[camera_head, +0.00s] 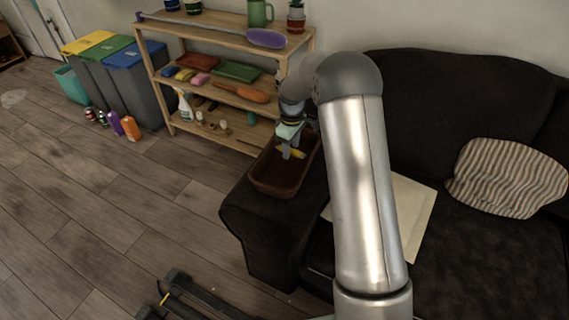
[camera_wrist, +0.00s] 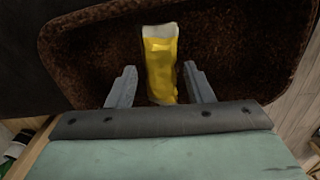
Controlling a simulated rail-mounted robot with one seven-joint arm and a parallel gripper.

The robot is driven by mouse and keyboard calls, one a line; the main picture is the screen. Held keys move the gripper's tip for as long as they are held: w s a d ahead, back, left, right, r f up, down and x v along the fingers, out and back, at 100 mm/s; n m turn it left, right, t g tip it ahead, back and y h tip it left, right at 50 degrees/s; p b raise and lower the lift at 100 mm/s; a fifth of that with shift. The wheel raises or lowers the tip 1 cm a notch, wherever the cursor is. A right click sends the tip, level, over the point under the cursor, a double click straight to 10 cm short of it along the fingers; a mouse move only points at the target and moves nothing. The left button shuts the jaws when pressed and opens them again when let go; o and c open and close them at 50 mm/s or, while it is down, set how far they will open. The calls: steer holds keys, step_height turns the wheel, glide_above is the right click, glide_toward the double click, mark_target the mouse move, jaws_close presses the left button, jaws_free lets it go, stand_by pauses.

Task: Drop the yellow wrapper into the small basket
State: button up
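The yellow wrapper (camera_head: 299,154) shows at the small brown basket (camera_head: 274,186), which stands on the sofa's left armrest. In the wrist view the wrapper (camera_wrist: 161,70), yellow with a whitish end, is between my fingers against the basket's dark brown inside (camera_wrist: 95,50). My gripper (camera_head: 288,152) points down over the basket. In the wrist view my gripper (camera_wrist: 160,80) is open, with a gap between each finger and the wrapper. I cannot tell for sure whether the wrapper rests on the basket's bottom.
A wooden shelf (camera_head: 215,50) with several items stands behind the basket. The dark sofa (camera_head: 450,90) with a striped cushion (camera_head: 512,178) is at right. Bins (camera_head: 125,75) and bottles (camera_head: 130,128) stand at left. The floor (camera_head: 90,200) in front is mostly clear.

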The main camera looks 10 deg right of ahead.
steer(key=shift+o, duration=1)
steer(key=shift+r, duration=0.1)
step_height(320, 180, up, 17)
steer(key=p, duration=0.1)
steer(key=shift+r, duration=0.15)
steer(key=s+a+r+m+p, duration=0.1)
steer(key=s+r+m+p, duration=0.35)
steer(key=s, duration=0.95)
steer(key=s+r+m+p, duration=0.35)
steer(key=s+r, duration=0.25)
steer(key=s, duration=0.8)
steer(key=s+f+m+p, duration=0.1)
steer(key=s+p, duration=0.1)
steer(key=s, duration=0.8)
steer(key=shift+f+m+p, duration=0.3)
steer(key=shift+f, duration=0.05)
steer(key=shift+w, duration=0.1)
